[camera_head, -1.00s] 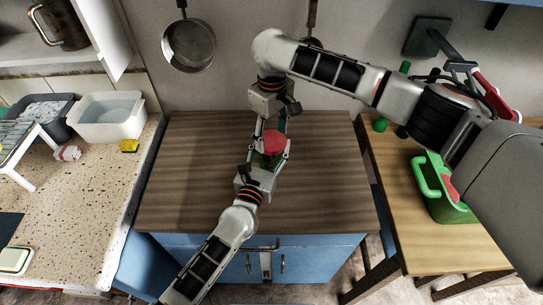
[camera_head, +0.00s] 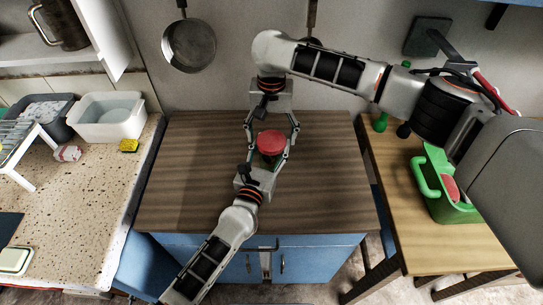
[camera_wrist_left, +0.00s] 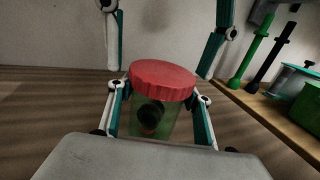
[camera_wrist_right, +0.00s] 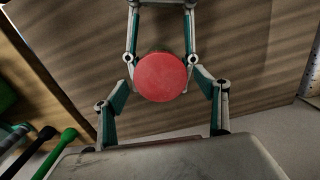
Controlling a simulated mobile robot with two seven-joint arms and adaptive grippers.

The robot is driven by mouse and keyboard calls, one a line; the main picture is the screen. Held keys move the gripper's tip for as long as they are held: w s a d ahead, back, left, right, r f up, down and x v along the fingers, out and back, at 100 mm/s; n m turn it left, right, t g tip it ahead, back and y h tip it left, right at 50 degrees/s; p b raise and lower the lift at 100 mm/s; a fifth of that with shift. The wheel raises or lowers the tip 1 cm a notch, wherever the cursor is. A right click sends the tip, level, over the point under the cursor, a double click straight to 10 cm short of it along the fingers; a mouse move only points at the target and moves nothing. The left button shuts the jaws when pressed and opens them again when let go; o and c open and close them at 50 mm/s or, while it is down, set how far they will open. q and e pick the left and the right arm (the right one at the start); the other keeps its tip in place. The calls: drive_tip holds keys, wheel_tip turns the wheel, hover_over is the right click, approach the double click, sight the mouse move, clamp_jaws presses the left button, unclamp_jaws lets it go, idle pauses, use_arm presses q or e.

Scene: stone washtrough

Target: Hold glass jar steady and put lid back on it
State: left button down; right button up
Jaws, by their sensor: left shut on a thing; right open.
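The glass jar (camera_wrist_left: 146,122) stands upright on the wooden counter, greenish and see-through, with something dark in it. The red lid (camera_head: 271,142) sits on top of the jar; it also shows in the left wrist view (camera_wrist_left: 162,80) and from above in the right wrist view (camera_wrist_right: 161,77). Whether it is seated fully I cannot tell. My left gripper (camera_head: 267,162) is shut on the jar, one finger on each side below the lid. My right gripper (camera_head: 272,128) is open, its fingers spread on the far side of the lid, apart from it.
The wooden counter (camera_head: 190,180) around the jar is clear. At left is a stone worktop (camera_head: 90,200) with a white basin (camera_head: 105,128) and a yellow sponge (camera_head: 129,146). At right a wooden table (camera_head: 420,240) holds a green container (camera_head: 433,182). A pan (camera_head: 188,46) hangs on the wall.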

drive_tip(key=shift+r, duration=2.3)
drive_tip(key=shift+c, duration=0.3)
drive_tip(key=n, duration=0.2)
drive_tip(key=r+n, duration=0.1)
drive_tip(key=n, duration=0.2)
drive_tip(key=shift+w, duration=0.1)
drive_tip(key=n, duration=0.4)
drive_tip(key=r+n, duration=0.1)
drive_tip(key=n, duration=0.7)
drive_tip(key=shift+r+n, duration=0.3)
drive_tip(key=shift+r, duration=0.05)
drive_tip(key=n, duration=0.5)
drive_tip(key=shift+r+n, duration=0.4)
